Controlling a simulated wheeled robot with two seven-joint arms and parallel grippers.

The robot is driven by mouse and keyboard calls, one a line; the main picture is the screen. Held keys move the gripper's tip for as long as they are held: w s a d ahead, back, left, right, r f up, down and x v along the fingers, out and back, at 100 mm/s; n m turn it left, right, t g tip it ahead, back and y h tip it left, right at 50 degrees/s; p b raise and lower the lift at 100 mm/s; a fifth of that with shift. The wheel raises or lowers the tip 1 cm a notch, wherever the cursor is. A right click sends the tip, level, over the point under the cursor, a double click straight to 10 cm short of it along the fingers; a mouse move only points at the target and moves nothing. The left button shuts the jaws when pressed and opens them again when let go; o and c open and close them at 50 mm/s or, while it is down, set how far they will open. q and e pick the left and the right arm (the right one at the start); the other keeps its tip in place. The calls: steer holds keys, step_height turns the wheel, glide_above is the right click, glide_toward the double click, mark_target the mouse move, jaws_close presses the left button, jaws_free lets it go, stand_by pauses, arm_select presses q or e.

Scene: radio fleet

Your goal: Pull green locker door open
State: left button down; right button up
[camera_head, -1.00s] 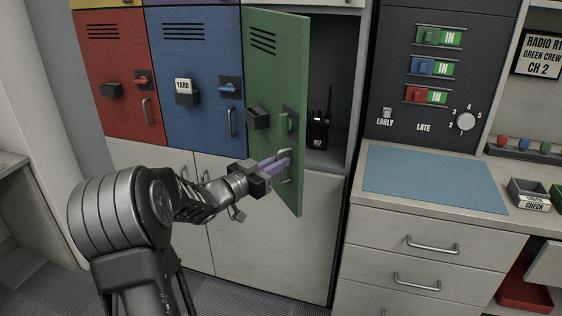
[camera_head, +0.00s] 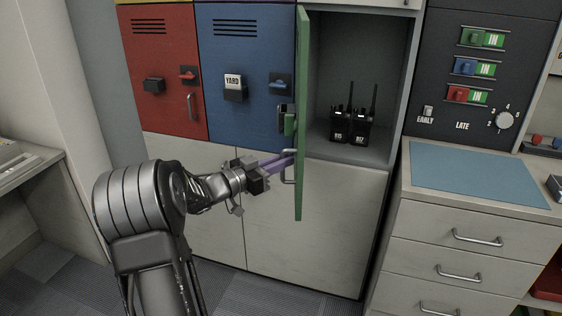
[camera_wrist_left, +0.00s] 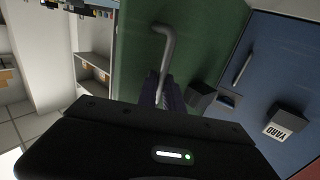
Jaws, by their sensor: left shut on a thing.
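The green locker door (camera_head: 302,60) stands swung out, seen nearly edge-on in the head view. Its locker (camera_head: 322,75) is open behind it, with black radios (camera_head: 350,124) standing on its floor. My left gripper (camera_head: 288,158) is shut on the door's metal handle (camera_head: 289,170), low on the door's outer face. In the left wrist view the handle (camera_wrist_left: 166,50) runs down between the purple fingers, against the green door (camera_wrist_left: 200,40). My right gripper is in neither view.
The red locker (camera_head: 163,70) and blue locker (camera_head: 240,50) to the left are closed. A drawer cabinet (camera_head: 470,240) with a blue mat (camera_head: 475,172) stands to the right. A dark switch panel (camera_head: 450,100) rises behind it. Carpeted floor lies in front.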

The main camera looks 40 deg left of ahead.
arm_select(q)
steer(key=shift+a+r, duration=0.1)
steer(key=shift+r, duration=0.1)
steer(key=c, duration=1.8)
jaws_free()
steer(key=shift+w, duration=0.1)
steer(key=shift+w+f, duration=0.1)
steer(key=shift+f, duration=0.05)
steer(key=s, duration=0.2)
steer(key=s+a, duration=0.1)
steer(key=s, duration=0.2)
steer(key=s+b, duration=0.1)
steer(key=s, duration=0.1)
steer(key=shift+s+a, duration=0.2)
steer(key=shift+s, duration=0.2)
